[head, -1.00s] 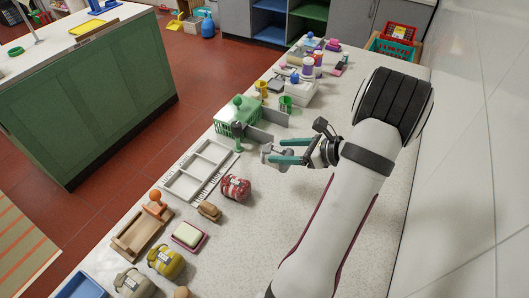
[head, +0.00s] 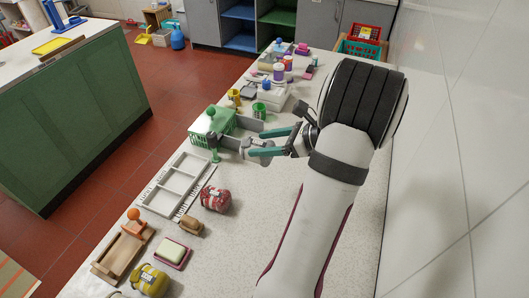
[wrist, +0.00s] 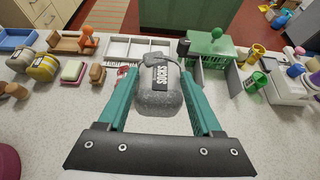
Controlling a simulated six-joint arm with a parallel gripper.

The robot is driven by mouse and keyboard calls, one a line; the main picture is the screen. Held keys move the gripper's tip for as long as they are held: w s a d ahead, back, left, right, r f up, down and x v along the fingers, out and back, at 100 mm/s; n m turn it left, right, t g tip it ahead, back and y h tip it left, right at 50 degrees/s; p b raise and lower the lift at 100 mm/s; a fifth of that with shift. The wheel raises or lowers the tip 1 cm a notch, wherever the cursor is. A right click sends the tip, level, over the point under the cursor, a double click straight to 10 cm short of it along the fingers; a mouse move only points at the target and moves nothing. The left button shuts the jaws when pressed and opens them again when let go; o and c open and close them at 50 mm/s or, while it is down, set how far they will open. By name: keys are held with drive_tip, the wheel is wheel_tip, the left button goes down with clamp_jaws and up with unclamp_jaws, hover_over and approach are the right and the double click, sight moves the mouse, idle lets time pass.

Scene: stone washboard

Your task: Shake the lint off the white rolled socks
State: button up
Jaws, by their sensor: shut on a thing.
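A pale grey sock roll with a black SOCKS label (wrist: 160,88) sits between the two teal fingers of my gripper (wrist: 160,98) in the wrist view. The gripper is shut on it and holds it above the counter. In the head view my gripper (head: 262,143) is over the middle of the counter, close to the green basket. The held roll is small and partly hidden by the fingers there. Lint on it is too fine to make out.
A green lidded basket (wrist: 206,49), a white sectioned tray (head: 173,184) and a red striped roll (head: 217,198) lie close by. A soap dish (head: 171,254), wooden washboard (wrist: 68,44) and yellow roll (wrist: 43,68) are left in the wrist view. The counter's wall side is clear.

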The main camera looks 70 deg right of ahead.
sight(264, 146)
drive_tip(key=shift+r, duration=0.5)
wheel_tip(264, 146, up, 10)
drive_tip(key=r, duration=0.1)
wheel_tip(264, 146, down, 11)
drive_tip(key=shift+f, duration=0.1)
idle(0.8)
